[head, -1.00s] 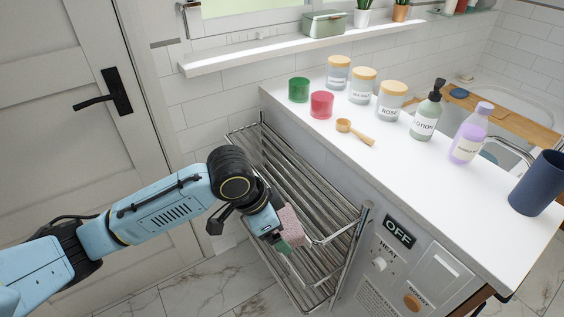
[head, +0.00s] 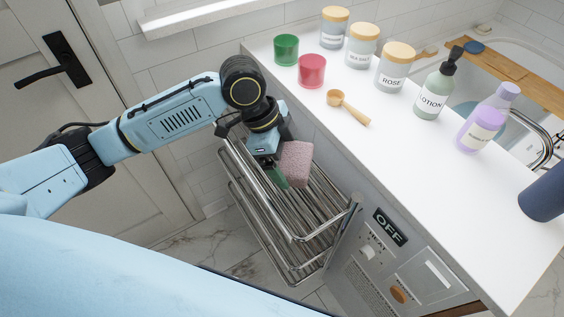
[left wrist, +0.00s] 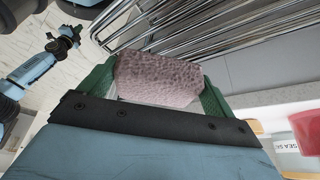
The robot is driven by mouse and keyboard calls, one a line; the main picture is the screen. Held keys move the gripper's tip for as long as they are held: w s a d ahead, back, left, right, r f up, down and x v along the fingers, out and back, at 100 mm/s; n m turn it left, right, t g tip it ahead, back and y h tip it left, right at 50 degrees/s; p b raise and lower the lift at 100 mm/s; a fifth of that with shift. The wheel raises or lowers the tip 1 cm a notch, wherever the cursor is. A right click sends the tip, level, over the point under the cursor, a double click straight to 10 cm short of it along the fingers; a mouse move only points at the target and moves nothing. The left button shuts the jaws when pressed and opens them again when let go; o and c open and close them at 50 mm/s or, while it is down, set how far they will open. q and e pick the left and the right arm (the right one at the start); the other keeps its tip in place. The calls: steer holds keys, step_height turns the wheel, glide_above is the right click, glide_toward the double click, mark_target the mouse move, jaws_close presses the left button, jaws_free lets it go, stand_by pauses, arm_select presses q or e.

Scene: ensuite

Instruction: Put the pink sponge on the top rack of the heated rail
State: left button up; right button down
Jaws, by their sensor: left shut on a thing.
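The pink sponge (head: 296,163) is held between the green fingertips of my left gripper (head: 279,172). It also shows in the left wrist view (left wrist: 158,80), with a finger on each side. The heated rail (head: 318,222) is a chrome rack of bars on the side of the white counter. In the head view, the sponge and gripper are over the bars of its top rack; I cannot tell how large the gap below is. In the left wrist view, the bars (left wrist: 215,28) lie beyond the sponge. My right arm seems to show at that view's left, its gripper too small to read.
Green (head: 286,49) and red (head: 311,70) cups, a wooden scoop (head: 348,107), several jars, a lotion bottle (head: 440,83) and a purple bottle (head: 488,118) stand on the counter (head: 420,175). A panel reading OFF (head: 390,227) is on its front. A door (head: 60,120) is at left.

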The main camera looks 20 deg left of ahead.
arm_select(q)
steer(key=shift+s+f, duration=0.15)
steer(key=shift+f, duration=0.95)
step_height(320, 180, down, 4)
steer(key=shift+r+b, duration=0.1)
steer(key=shift+b, duration=0.55)
steer(key=shift+f, duration=0.35)
arm_select(e)
steer(key=shift+w+d+f, duration=0.2)
steer(key=shift+d+f, duration=0.15)
steer(key=shift+d, duration=0.1)
steer(key=shift+w+d+f, duration=0.2)
steer(key=shift+d+f, duration=0.15)
steer(key=shift+d, duration=0.1)
arm_select(q)
steer(key=shift+f, duration=0.1)
